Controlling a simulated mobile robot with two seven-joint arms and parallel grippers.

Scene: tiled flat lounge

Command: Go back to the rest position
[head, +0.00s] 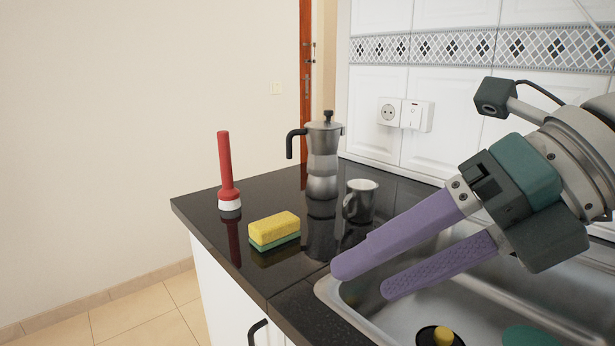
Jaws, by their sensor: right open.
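My right gripper (367,275) comes in from the right in the head view. Its two purple fingers are apart with nothing between them. They are over the left edge of the sink, pointing left toward the counter. My left gripper is not in view.
On the black counter (205,207) stand a red-handled brush (226,160), a yellow and green sponge (274,228), a moka pot (322,160) and a metal mug (361,200). The steel sink (360,322) holds a black and yellow item (434,337). The tiled wall (450,100) bounds the back.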

